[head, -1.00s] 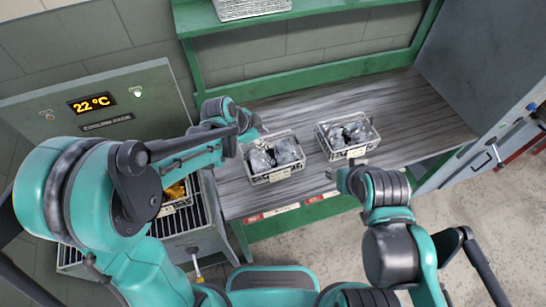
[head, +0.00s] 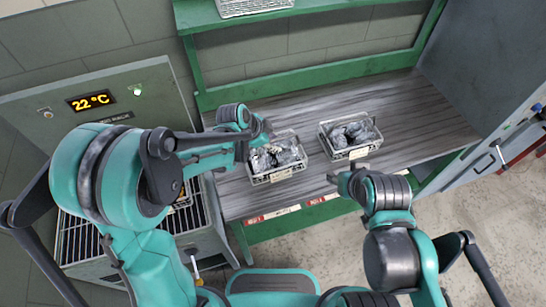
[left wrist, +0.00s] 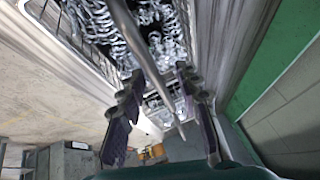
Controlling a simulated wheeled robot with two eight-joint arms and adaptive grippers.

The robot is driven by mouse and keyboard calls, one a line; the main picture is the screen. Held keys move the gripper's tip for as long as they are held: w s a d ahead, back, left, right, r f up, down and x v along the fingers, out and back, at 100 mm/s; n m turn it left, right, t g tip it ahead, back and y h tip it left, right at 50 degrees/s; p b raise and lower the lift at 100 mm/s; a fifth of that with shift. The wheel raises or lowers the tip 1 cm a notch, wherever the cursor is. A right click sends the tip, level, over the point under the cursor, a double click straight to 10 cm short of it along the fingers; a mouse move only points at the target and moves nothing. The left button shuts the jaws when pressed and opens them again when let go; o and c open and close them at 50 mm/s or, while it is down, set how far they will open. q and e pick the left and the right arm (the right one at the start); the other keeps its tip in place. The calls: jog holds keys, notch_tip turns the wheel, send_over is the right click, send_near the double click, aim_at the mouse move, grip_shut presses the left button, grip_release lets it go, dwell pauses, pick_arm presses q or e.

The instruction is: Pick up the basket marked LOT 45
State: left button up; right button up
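Two wire baskets of silvery springs stand on the grey bench: a left basket (head: 277,172) and a right basket (head: 351,155). Each has a pale tag on its front, too small to read, so I cannot tell which is LOT 45. My left gripper (head: 264,129) is at the back left edge of the left basket. In the left wrist view its fingers (left wrist: 160,112) are apart, with a thin grey rod between them. A basket with springs (left wrist: 95,25) fills the top of that view. My right gripper (head: 338,178) is by the bench's front edge, below the right basket; its fingers are unclear.
A third basket (head: 183,196) on the slatted cooling rack (head: 80,238) at left is mostly hidden behind my left arm. Another basket (head: 252,7) sits on the green upper shelf. A grey cabinet (head: 478,75) bounds the bench at right. The bench is clear right of the baskets.

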pick_arm(q)
jog(key=shift+f, duration=0.1)
grip_shut()
dwell(0.7)
